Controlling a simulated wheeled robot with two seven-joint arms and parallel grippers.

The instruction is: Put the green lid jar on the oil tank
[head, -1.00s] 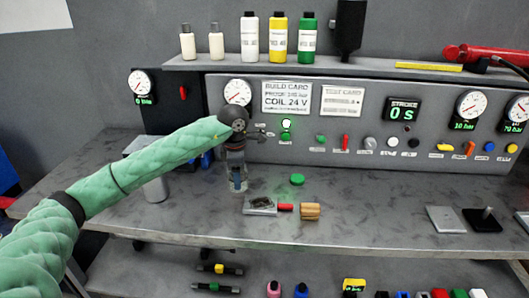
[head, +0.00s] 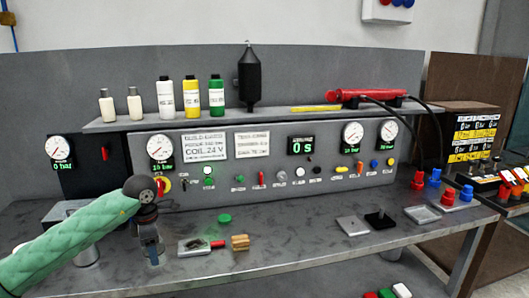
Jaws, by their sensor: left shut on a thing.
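My left gripper (head: 152,250) points down over the left part of the bench. It is shut on a small, clear, jar-like thing, mostly hidden by the fingers. I cannot make out its lid. A flat green round lid-like piece (head: 224,219) lies on the bench to the right of the gripper, apart from it. A grey box (head: 62,212) stands at the left end of the bench, with a grey cylinder (head: 88,256) in front, partly behind my arm. I cannot tell for sure which is the oil tank. My right gripper is out of view.
A small plate with a red-ended part (head: 194,246) and a wooden block (head: 240,242) lie right of the gripper. The gauge panel (head: 270,170) rises behind, with bottles on the shelf (head: 130,124). Grey plates (head: 352,226) lie farther right. The bench between is mostly clear.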

